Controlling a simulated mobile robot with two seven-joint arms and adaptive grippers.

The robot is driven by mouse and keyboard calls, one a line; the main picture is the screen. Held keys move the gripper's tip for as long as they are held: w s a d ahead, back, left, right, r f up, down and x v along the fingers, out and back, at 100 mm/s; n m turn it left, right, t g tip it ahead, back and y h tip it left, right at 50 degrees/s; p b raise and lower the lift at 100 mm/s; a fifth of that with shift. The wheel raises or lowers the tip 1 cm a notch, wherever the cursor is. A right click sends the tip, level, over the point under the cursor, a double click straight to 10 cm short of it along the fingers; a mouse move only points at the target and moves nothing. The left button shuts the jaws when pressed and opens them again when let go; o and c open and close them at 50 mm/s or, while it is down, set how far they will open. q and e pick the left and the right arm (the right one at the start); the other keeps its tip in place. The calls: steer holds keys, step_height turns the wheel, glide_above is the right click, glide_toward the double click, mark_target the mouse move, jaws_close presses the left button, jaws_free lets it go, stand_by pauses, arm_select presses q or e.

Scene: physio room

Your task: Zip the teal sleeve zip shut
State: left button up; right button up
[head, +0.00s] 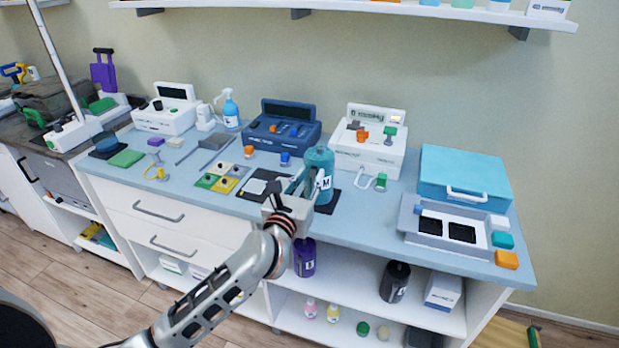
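The teal sleeve (321,161) stands upright on a dark mat at the front middle of the blue-grey counter (371,216). It is a teal cylinder with a label marked M. My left gripper (302,181) is at its left front side, with its fingers close against the sleeve. The gripper hides part of the sleeve's lower left side. I cannot tell whether the fingers touch the sleeve or hold anything. The zip and its pull are too small to make out. My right gripper is not in view.
A white device (369,150) stands behind the sleeve, and a dark blue one (281,124) stands behind to the left. A teal box (466,176) and a grey tray (413,227) are on the right. Coloured pads (223,185) lie left of the gripper. Bottles stand on the shelf below.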

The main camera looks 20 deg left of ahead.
arm_select(q)
jaws_close()
steer(key=shift+f, duration=0.15)
step_height(320, 180, down, 9)
steer(key=b, duration=0.6)
steer(key=shift+o, duration=1.8)
jaws_free()
